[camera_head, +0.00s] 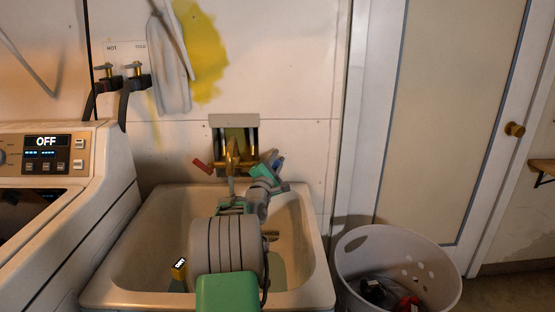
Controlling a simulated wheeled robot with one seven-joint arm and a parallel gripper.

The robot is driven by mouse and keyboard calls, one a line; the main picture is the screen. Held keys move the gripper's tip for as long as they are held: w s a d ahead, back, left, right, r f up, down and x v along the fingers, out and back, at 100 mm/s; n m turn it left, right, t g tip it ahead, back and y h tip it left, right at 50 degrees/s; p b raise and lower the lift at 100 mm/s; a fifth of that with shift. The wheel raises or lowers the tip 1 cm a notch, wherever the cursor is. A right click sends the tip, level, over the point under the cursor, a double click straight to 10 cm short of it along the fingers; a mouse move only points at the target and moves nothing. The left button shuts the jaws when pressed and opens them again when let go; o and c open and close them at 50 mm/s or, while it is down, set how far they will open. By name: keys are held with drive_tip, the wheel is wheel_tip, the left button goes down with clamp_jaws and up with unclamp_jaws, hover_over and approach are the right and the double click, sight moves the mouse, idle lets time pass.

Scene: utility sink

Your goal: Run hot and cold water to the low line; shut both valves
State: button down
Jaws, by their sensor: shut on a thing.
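The utility sink (150,222) is a beige basin against the wall. Above its back edge is a brass faucet (234,158) in a wall recess. A red valve handle (202,164) tilts out to the left of the faucet. A blue valve handle (277,160) is on its right, partly covered by my gripper (271,167). My gripper is shut at the blue handle; its fingertips are small and partly hidden. My arm hides the middle of the basin. A greenish patch (278,272) shows low in the basin; I cannot tell the water level or see a low line.
The washer (65,165), reading OFF, stands left. Wall taps (121,76) labelled HOT and COLD are above it. A white laundry basket (398,256) stands right, before a door (447,120).

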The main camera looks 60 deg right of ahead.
idle(0.4)
drive_tip(key=c, duration=1.3)
unclamp_jaws()
drive_tip(key=v, duration=0.8)
